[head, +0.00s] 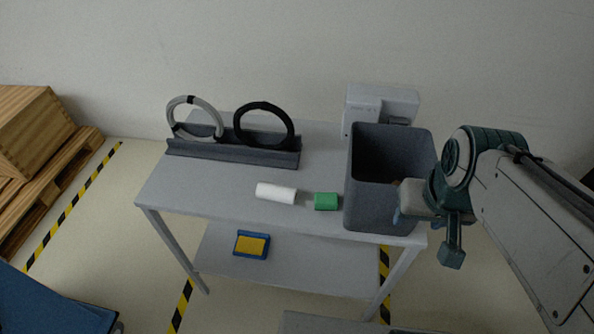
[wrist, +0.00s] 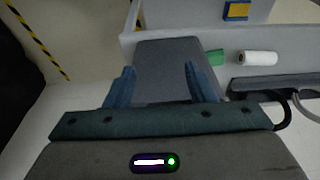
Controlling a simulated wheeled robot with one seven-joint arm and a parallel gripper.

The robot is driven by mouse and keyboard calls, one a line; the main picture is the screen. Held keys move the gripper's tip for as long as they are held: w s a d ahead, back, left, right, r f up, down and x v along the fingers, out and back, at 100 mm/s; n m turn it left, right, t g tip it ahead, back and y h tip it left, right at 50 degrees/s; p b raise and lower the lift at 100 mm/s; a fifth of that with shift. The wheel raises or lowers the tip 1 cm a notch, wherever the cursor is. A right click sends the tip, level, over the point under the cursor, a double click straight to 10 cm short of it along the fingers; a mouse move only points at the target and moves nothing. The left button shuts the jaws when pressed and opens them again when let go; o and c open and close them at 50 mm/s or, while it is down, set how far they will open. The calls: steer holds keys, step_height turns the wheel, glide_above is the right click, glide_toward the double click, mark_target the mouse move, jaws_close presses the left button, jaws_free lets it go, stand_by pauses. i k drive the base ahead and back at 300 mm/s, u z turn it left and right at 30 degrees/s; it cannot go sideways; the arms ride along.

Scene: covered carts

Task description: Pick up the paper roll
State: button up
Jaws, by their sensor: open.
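The white paper roll (head: 276,193) lies on its side near the front edge of the grey table (head: 190,190). A green block (head: 326,201) is just to its right. In the wrist view the roll (wrist: 259,58) shows at the upper right, beside the green block (wrist: 215,57). My gripper (wrist: 159,72) is open with nothing between its fingers. It is at the grey bin, with the bin between its fingers and beyond them in the wrist view, well to the right of the roll in the head view. The head view partly hides the fingers.
The tall grey bin (head: 366,185) stands on the table right of the green block. A dark rack (head: 232,152) with a grey ring and a black ring stands behind the roll. A white device (head: 362,108) is at the back. A blue-and-yellow box (head: 252,245) sits on the lower shelf.

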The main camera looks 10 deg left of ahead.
mark_target(276, 192)
steer(key=u, duration=0.5)
steer(key=k, duration=0.6)
steer(key=u, duration=0.85)
steer(key=i, duration=1.1)
steer(key=z, duration=0.75)
